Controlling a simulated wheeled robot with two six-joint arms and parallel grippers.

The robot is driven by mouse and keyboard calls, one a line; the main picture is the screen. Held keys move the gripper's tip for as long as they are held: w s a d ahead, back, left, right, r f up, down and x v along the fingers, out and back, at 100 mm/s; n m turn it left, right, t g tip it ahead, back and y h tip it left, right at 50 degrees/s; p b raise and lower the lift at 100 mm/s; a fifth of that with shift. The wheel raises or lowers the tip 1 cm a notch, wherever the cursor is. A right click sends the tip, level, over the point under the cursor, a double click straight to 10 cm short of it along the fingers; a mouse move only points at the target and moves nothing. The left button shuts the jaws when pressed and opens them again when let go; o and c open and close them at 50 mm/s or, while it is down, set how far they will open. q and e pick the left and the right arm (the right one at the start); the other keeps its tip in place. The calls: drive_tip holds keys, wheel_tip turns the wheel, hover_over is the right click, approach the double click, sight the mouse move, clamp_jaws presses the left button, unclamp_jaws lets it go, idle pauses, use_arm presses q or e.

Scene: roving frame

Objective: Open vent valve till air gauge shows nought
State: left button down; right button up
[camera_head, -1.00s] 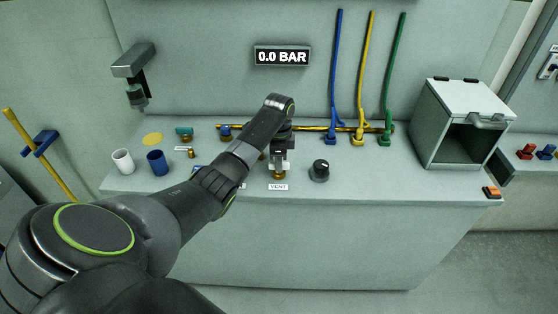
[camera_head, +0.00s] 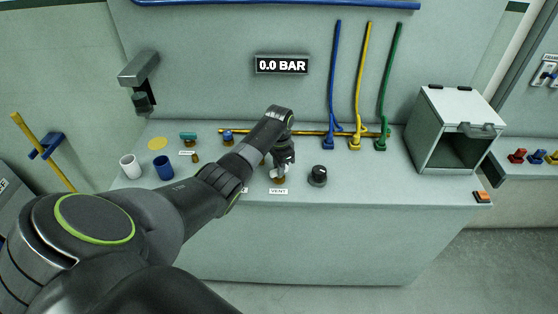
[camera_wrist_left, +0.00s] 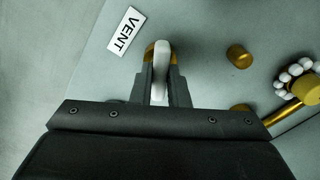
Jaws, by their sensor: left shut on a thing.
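The air gauge (camera_head: 282,65) on the back panel reads 0.0 BAR. The vent valve's white handle (camera_wrist_left: 160,72) sits between the fingers of my left gripper (camera_wrist_left: 160,82), with its brass body partly showing beside it. In the head view my left gripper (camera_head: 281,168) reaches down from above onto the vent valve (camera_head: 279,180), just behind the VENT label (camera_head: 279,191). The gripper is shut on the handle. The label also shows in the left wrist view (camera_wrist_left: 126,31). My right gripper is in neither view.
A black knob (camera_head: 318,175) stands just right of the valve. A white cup (camera_head: 130,166) and a blue cup (camera_head: 160,165) stand at the bench's left. An open-fronted box (camera_head: 452,130) stands at the right. Blue, yellow and green hoses rise behind.

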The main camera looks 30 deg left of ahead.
use_arm(q)
drive_tip(key=n+p, duration=0.1)
drive_tip(key=n, duration=0.1)
drive_tip(key=n+p, duration=0.2)
drive_tip(key=n, duration=0.1)
drive_tip(key=shift+r+n, duration=0.25)
drive_tip(key=shift+n, duration=0.05)
drive_tip(key=n+p, duration=0.1)
drive_tip(key=n, duration=0.2)
drive_tip(key=shift+f, duration=0.1)
drive_tip(key=shift+w+n+p, duration=0.1)
drive_tip(key=shift+n+p, duration=0.5)
drive_tip(key=shift+n, duration=1.1)
drive_tip(key=c, duration=1.4)
unclamp_jaws()
drive_tip(key=shift+f, duration=0.1)
drive_tip(key=shift+r, duration=0.45)
wheel_tip(320, 180, up, 17)
drive_tip(key=b, duration=0.1)
drive_tip(key=shift+f+b, duration=0.2)
drive_tip(key=shift+b, duration=0.2)
